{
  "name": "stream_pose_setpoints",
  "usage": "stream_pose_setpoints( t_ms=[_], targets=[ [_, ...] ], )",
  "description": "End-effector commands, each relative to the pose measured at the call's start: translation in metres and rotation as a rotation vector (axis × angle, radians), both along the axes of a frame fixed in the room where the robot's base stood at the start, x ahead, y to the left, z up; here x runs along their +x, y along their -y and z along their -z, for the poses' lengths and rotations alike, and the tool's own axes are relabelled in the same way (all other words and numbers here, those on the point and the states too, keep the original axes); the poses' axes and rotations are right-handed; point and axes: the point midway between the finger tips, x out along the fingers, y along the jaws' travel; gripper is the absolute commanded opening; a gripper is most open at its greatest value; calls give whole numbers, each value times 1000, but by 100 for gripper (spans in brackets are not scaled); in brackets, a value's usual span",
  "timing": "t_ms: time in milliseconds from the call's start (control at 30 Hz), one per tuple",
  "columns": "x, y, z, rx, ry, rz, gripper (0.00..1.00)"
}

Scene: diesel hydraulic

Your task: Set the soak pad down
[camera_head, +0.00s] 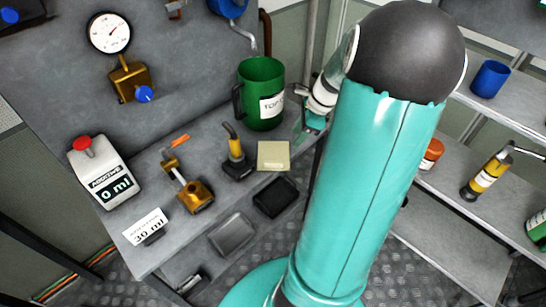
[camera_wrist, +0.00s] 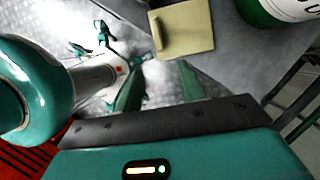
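The soak pad, a flat pale yellow square (camera_head: 273,155), lies on the grey workbench (camera_head: 205,150) close to its front edge, right of a small yellow-and-black tool. In the wrist view the pad (camera_wrist: 200,32) is at top centre, with a small shadowed notch or tab on its left side. My gripper (camera_head: 308,128) is beyond the pad to the right, in front of the green mug, partly hidden by my arm. In the wrist view its two green fingers (camera_wrist: 160,72) stand apart with nothing between them, and the pad lies beyond the tips, apart from them.
A green mug (camera_head: 261,95) stands behind the pad. The yellow-handled tool (camera_head: 236,155), a brass fitting (camera_head: 190,190), a label card (camera_head: 146,227) and a white additive jug (camera_head: 103,172) stand to the left. A dark tray (camera_head: 276,197) is below the bench edge. Shelves (camera_head: 445,245) are at right.

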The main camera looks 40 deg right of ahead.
Motion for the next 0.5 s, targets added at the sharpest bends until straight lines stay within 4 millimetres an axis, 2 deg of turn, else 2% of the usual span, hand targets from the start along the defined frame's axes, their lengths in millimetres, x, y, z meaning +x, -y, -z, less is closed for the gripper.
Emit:
stream_pose_setpoints(
  t_ms=[300, 500],
  targets=[
    [15, -15, 52, 4, -1, -10, 40],
    [22, -22, 74, 0, 0, -10, 40]
  ],
)
